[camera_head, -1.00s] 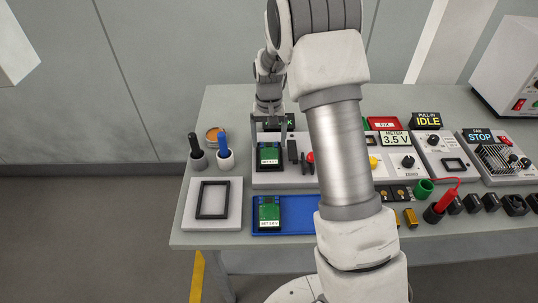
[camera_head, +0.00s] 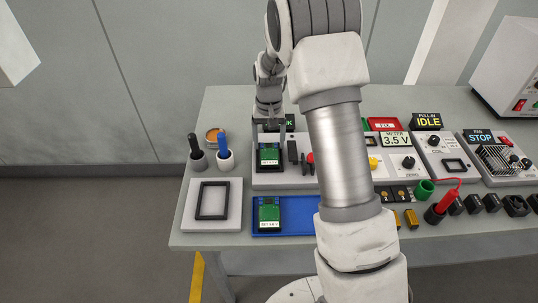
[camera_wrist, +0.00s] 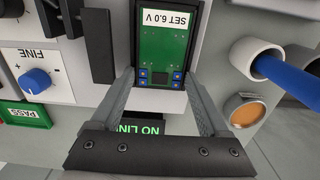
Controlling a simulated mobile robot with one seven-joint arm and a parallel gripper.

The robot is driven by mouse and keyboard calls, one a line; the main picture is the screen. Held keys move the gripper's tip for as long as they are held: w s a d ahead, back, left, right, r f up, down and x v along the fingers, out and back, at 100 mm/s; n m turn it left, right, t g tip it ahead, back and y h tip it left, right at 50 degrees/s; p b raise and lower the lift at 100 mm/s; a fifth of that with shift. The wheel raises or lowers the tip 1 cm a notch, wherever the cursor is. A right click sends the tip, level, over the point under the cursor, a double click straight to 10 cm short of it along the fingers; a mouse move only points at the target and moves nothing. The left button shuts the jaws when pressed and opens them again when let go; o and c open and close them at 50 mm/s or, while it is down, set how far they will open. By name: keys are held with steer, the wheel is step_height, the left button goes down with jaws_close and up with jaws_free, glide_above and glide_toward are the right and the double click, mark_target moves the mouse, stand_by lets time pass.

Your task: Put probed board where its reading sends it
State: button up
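The meter (camera_head: 395,140) reads 3.5 V.
A grey pad with a black frame (camera_head: 230,202) is at the front left. Two holders with a black and a blue probe (camera_head: 225,155) stand behind it. A green display (camera_wrist: 140,128) reads NO LIN, partly hidden. My arm hides the bench's middle. Stations reading IDLE and STOP are right.

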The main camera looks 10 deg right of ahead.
mark_target(269, 145)
steer(key=c, duration=0.8)
steer(key=shift+r+p, duration=1.35)
steer(key=shift+r, duration=0.65)
